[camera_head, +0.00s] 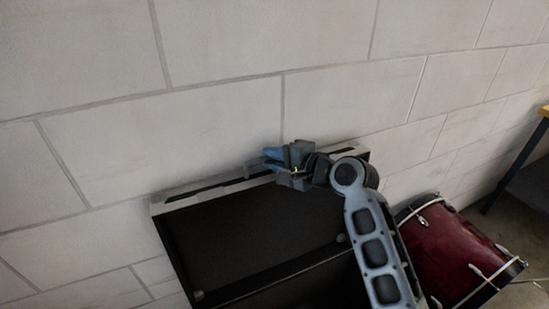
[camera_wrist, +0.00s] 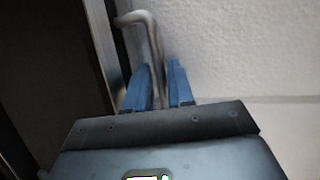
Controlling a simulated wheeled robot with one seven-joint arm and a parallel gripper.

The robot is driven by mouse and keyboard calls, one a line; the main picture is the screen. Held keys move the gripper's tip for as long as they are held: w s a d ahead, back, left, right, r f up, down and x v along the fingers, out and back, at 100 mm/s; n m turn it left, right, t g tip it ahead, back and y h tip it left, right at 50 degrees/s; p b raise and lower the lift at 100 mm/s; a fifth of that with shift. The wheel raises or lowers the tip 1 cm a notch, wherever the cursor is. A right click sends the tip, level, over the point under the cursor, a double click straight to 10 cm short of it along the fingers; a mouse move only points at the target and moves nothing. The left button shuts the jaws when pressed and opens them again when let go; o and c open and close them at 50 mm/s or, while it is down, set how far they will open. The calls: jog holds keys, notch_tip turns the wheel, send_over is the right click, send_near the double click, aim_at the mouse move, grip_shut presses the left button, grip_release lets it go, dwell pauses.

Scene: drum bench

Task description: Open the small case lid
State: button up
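The case (camera_head: 250,235) has a black inside and pale edge trim. Its lid stands raised beside the block wall, with its dark inner face toward the head camera. My gripper (camera_head: 272,160) is at the top edge of the lid, close to the wall. In the wrist view its two blue fingers (camera_wrist: 160,75) stand a narrow gap apart. A bent metal handle (camera_wrist: 155,35) runs down between them. I cannot tell whether the fingers press on it. The dark face and pale edge of the case fill the left of that view. My arm hides the right part of the case.
The pale block wall (camera_head: 185,135) is right behind the lid and leaves little room there. A dark red drum (camera_head: 445,250) with a metal rim lies to the right of the case. A table with a wooden edge (camera_head: 544,112) stands at the far right.

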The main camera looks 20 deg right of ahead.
grip_shut()
dwell(0.3)
jog(key=s+n+t+y+b, duration=0.1)
jog(key=s+t+b, duration=0.2)
jog(key=s+b, duration=0.5)
jog(key=s, duration=0.7)
jog(key=shift+s, duration=0.2)
jog(key=shift+f, duration=0.1)
